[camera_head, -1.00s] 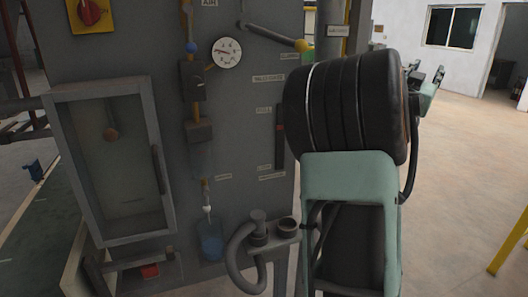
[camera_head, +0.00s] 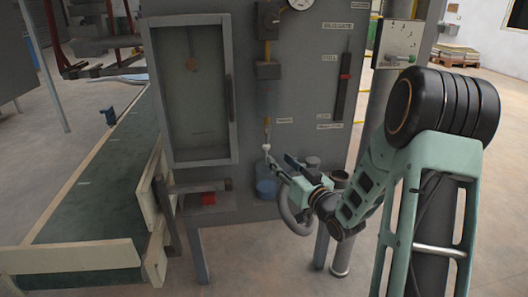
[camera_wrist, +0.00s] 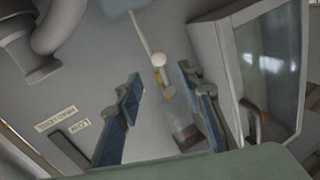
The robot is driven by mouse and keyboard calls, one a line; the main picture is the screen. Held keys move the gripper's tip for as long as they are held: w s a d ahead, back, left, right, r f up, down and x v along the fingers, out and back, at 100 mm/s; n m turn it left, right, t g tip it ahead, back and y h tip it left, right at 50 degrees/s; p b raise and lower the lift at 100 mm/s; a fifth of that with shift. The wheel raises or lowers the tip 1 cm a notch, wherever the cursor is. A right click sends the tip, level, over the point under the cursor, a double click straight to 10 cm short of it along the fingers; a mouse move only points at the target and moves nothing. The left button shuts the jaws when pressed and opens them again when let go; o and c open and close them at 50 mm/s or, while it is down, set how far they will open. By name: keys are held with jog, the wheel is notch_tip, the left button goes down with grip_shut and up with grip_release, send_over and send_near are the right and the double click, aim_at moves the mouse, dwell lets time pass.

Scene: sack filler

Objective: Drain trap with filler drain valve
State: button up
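The filler drain valve shows as a small white ball (camera_head: 267,147) on a thin brass stem, under the clear trap bowl (camera_head: 267,100) on the grey panel. The white ball (camera_wrist: 159,59) also shows in the wrist view, near the gap between the fingertips. My gripper (camera_head: 278,168) is just below and right of the valve in the head view. In the wrist view my gripper (camera_wrist: 158,76) is open, with one blue finger on each side and clear space beside the ball. A container with blue liquid (camera_head: 265,189) hangs below the valve, partly behind my gripper.
A glass-fronted cabinet (camera_head: 194,90) is left of the valve. A curved grey hose (camera_head: 290,216) and pipe stubs lie close below and right. A green conveyor (camera_head: 95,185) runs at lower left.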

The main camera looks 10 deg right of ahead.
aim_at(268, 148)
jog(key=b+x, duration=0.1)
jog(key=x, duration=0.9)
jog(key=shift+w+b, duration=0.25)
jog(key=shift+b, duration=0.05)
grip_shut()
